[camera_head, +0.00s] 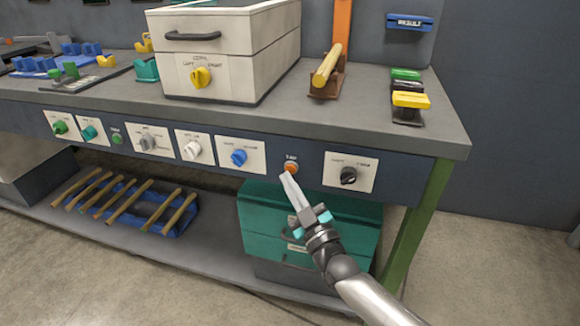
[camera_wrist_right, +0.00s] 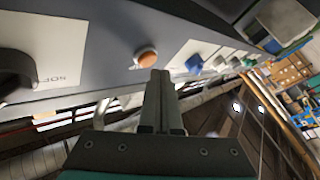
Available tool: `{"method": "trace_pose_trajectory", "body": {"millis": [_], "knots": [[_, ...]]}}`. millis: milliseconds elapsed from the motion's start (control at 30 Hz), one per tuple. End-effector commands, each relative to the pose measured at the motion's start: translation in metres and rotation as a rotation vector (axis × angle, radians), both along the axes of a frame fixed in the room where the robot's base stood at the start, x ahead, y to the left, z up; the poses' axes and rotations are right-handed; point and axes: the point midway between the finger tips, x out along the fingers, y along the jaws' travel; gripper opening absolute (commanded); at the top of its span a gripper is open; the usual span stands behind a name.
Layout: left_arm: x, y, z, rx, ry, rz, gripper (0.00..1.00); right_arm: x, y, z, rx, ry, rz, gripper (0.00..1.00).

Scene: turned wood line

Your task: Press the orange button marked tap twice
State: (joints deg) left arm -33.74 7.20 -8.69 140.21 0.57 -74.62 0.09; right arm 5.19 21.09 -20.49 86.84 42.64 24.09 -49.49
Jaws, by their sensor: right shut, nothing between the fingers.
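The orange button (camera_head: 291,167), labelled TAP, is round and sits on the dark front panel of the workbench, between a blue knob and a black knob. It also shows in the right wrist view (camera_wrist_right: 147,57), just past the fingertips and slightly left of them. My right gripper (camera_head: 286,176) is shut and empty, its fingers pointing up at the panel just below the button. In the right wrist view the closed fingertips (camera_wrist_right: 160,75) are close to the button; I cannot tell whether they touch it. My left gripper is not in view.
Beside the button are a blue knob (camera_head: 239,157) on the left and a black knob (camera_head: 348,176) on the right. A teal toolbox (camera_head: 262,207) stands on the shelf below. A cream box (camera_head: 227,55) with a yellow knob stands on the bench top (camera_head: 290,117).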

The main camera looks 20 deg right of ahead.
Motion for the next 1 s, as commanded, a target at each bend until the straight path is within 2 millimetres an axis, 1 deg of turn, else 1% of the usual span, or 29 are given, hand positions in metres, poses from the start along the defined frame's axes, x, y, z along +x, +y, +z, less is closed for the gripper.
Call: {"method": "trace_pose_trajectory", "body": {"millis": [33, 367, 467, 800, 1000], "knots": [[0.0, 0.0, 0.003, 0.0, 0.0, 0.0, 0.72, -0.002, 0.001, 0.001, 0.002, 0.001, 0.0, 0.0], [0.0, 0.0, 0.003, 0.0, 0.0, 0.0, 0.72, -0.003, 0.003, 0.0, 0.002, 0.001, 0.001, 0.0], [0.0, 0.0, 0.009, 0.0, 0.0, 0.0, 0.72, -0.009, 0.007, 0.001, 0.001, 0.002, 0.002, 0.0], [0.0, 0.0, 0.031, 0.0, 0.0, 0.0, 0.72, -0.037, 0.025, 0.001, 0.001, 0.003, 0.001, 0.0], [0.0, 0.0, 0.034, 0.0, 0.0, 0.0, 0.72, -0.044, 0.03, 0.0, 0.002, 0.0, 0.001, 0.0]]}}
